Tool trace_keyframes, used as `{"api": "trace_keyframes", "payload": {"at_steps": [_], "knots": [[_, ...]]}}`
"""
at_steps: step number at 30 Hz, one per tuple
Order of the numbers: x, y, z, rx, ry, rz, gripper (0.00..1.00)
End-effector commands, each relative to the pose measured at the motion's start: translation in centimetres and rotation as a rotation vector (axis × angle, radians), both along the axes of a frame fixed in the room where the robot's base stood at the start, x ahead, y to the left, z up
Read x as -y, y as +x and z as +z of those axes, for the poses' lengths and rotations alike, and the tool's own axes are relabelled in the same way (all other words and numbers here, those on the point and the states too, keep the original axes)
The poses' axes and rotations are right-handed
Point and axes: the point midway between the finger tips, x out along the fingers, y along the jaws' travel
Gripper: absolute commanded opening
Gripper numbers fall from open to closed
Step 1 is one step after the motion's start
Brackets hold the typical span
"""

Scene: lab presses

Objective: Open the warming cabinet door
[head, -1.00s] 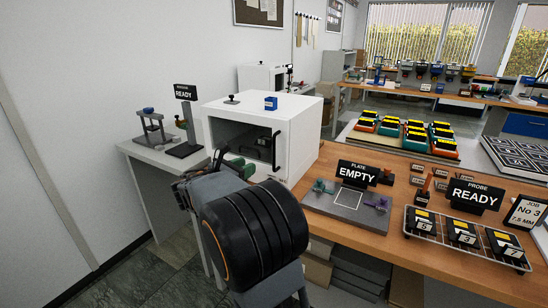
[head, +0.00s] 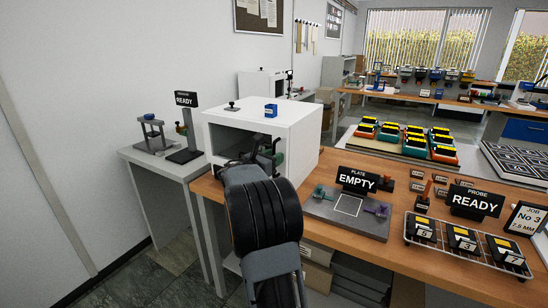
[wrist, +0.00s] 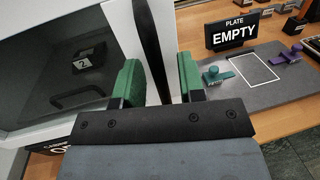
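The warming cabinet (head: 300,130) is a white box on the bench at centre left. Its door (head: 225,138), with a dark window, looks shut; it fills the left of the wrist view (wrist: 50,55). A dark vertical bar handle (wrist: 149,45) runs along the door's right side. My gripper (wrist: 160,80) is open, its two green fingers on either side of the handle, with gaps visible. In the head view my gripper (head: 268,155) is at the door's right side, and my arm hides part of the door and handle.
A grey plate fixture (head: 345,213) with an EMPTY sign (head: 357,180) lies right of the cabinet. A wire rack (head: 470,245) of black blocks is further right. A side table (head: 170,165) with a READY sign (head: 186,99) stands left.

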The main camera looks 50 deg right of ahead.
Motion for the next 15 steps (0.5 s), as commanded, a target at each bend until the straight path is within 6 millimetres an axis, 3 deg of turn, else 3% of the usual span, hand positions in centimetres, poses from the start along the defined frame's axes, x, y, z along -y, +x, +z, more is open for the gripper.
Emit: {"api": "trace_keyframes", "payload": {"at_steps": [11, 15], "knots": [[0.33, -0.01, 0.01, 0.000, 0.000, 0.000, 0.35], [0.32, -0.01, 0.00, 0.000, 0.000, 0.000, 0.22]]}}
